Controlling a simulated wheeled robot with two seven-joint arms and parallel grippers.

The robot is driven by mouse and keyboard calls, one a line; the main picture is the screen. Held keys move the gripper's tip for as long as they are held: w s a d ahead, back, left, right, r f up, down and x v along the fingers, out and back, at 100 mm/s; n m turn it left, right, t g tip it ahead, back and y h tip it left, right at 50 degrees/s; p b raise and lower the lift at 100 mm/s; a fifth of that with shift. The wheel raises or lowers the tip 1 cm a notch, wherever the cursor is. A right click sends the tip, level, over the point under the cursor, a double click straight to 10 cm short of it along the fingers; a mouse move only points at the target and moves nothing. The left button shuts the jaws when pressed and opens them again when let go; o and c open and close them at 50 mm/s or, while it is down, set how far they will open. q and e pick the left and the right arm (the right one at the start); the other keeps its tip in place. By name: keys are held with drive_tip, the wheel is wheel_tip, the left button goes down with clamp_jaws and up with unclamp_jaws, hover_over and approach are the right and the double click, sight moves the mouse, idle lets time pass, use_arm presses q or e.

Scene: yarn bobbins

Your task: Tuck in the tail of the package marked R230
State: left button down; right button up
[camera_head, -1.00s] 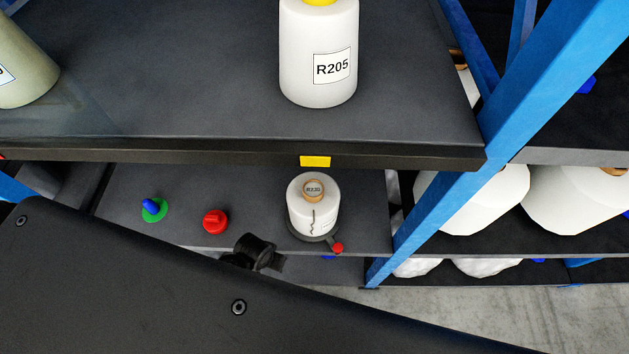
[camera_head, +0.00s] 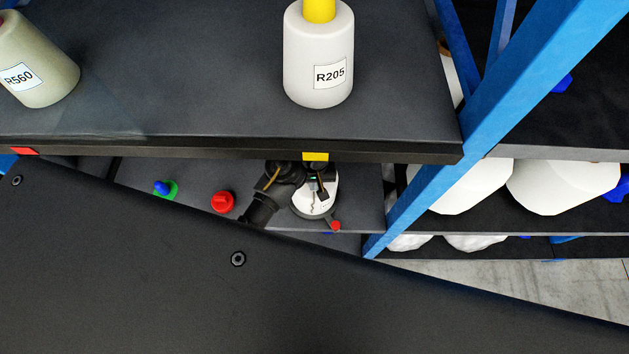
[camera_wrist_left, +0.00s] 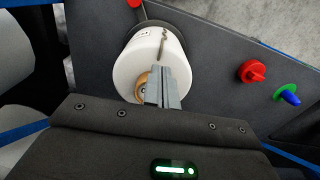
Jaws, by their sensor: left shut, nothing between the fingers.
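The white package (camera_head: 327,202) stands upright on the lower shelf. My left gripper (camera_head: 318,188) is over it, shut and empty, and hides its top with the core label. A dark, wavy yarn tail (camera_head: 314,207) hangs down the package's side. In the left wrist view, the package (camera_wrist_left: 132,68) shows with its brown core end (camera_wrist_left: 141,86) partly behind the fingers. The tail (camera_wrist_left: 163,40) runs along the side wall just past the shut fingertips (camera_wrist_left: 166,68). I cannot tell whether they touch it. My right gripper is not in view.
The upper shelf (camera_head: 200,90) overhangs the lower one and carries package R205 (camera_head: 318,70) and package R560 (camera_head: 38,70). A red knob (camera_head: 223,202) and a blue-and-green knob (camera_head: 165,188) stand left of my gripper. A blue post (camera_head: 440,190) rises to the right.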

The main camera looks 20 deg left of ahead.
sight(314, 195)
use_arm(q)
drive_tip(key=shift+f, duration=2.8)
drive_tip(key=shift+f, duration=0.15)
wheel_tip(314, 195, up, 9)
